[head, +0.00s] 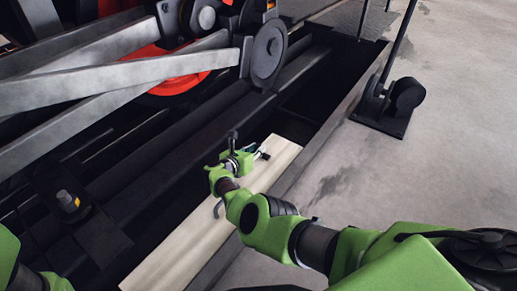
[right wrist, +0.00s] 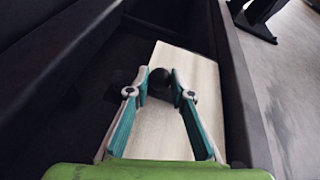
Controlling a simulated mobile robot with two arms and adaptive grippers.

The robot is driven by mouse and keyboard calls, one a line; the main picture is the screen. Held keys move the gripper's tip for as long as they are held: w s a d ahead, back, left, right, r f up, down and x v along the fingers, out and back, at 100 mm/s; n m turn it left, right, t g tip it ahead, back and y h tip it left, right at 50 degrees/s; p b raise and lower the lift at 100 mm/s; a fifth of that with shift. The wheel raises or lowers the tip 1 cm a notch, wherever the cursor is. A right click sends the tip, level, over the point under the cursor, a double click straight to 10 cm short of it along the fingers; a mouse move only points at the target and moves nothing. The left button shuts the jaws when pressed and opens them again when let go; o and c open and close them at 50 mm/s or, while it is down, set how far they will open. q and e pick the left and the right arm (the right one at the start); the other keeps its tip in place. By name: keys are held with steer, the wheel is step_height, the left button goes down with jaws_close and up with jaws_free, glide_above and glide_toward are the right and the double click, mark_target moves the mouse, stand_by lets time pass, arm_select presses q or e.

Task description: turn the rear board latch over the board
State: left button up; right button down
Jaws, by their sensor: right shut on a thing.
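The pale wooden board (head: 178,255) lies along the edge of the dark pit in the head view. It also shows in the right wrist view (right wrist: 165,135). My right gripper (head: 262,153) is over the far end of the board. In the right wrist view its two fingers (right wrist: 159,86) are closed in on a dark round knob, which I take as the rear board latch (right wrist: 158,79). The fingers hide part of it, and its turn relative to the board cannot be told. My left gripper is out of view; only part of that arm shows at lower left.
The tram's grey rods (head: 120,75) and red wheel (head: 180,78) stand at upper left. A dark lever stand (head: 385,108) is on the concrete floor (head: 450,150) at right. The dark pit (head: 315,85) lies beyond the board.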

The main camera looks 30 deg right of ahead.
stand_by(0.3)
steer(key=c, duration=2.1)
jaws_free()
